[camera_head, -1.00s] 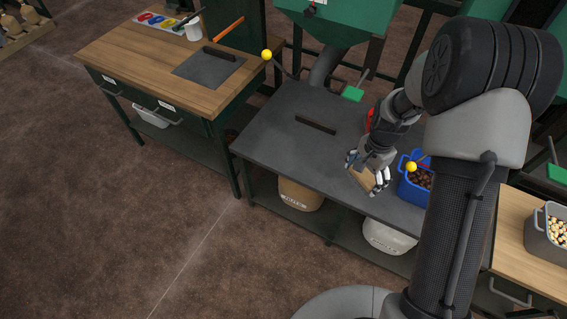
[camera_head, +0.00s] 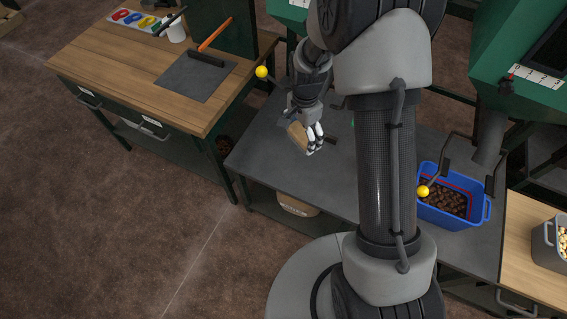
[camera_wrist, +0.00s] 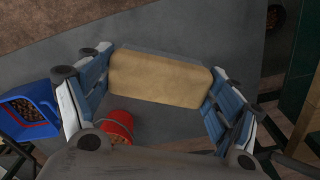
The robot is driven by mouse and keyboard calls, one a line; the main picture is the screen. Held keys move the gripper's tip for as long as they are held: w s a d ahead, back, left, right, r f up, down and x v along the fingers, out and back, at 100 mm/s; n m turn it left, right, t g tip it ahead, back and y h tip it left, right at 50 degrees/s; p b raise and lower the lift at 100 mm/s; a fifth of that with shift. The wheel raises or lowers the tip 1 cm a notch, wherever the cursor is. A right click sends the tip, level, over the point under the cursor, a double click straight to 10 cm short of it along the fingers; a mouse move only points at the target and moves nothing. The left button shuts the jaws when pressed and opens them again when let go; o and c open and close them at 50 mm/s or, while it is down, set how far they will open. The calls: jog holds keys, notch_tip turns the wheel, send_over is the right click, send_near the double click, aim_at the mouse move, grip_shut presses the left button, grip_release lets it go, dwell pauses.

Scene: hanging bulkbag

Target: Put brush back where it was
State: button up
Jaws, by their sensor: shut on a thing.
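My gripper (camera_head: 308,132) is shut on a tan, wood-like block, which I take to be the brush (camera_head: 297,137). I hold it above the dark grey table (camera_head: 262,160). In the wrist view the brush (camera_wrist: 160,78) lies across between the blue-grey fingers, with its broad tan face showing and a dark strip along its far edge. No bristles can be made out. The grey mat (camera_head: 180,82) on the wooden workbench (camera_head: 100,65) carries a black bar-shaped object (camera_head: 206,59).
A blue crate (camera_head: 425,210) of brown pieces stands on the table's right part. A red bucket (camera_wrist: 117,124) shows in the wrist view. Yellow-knobbed levers (camera_head: 262,72) jut out left and right. An orange-handled tool (camera_head: 216,34) and white cup (camera_head: 175,33) are on the workbench.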

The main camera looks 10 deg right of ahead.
aim_at(298, 135)
jog(key=w+f+m, duration=0.1)
jog(key=m, duration=0.2)
jog(key=f+m+p, duration=0.1)
jog(key=m, duration=0.1)
jog(key=w+f+m, duration=0.1)
jog(key=f+m, duration=0.1)
jog(key=m, duration=0.1)
jog(key=shift+w+a+f+m, duration=0.1)
jog(key=shift+w+a+m, duration=0.05)
jog(key=shift+w+m, duration=0.15)
jog(key=f+m+b, duration=0.1)
jog(key=f, duration=0.6)
jog(key=f+m+b, duration=0.1)
jog(key=f, duration=0.6)
jog(key=w+f+m+b, duration=0.1)
jog(key=f+m+b, duration=0.1)
jog(key=f, duration=0.6)
jog(key=shift+f, duration=0.1)
jog(key=shift+f, duration=0.15)
jog(key=o, duration=0.7)
jog(key=shift+s, duration=0.1)
jog(key=o, duration=0.3)
jog(key=shift+o, duration=0.2)
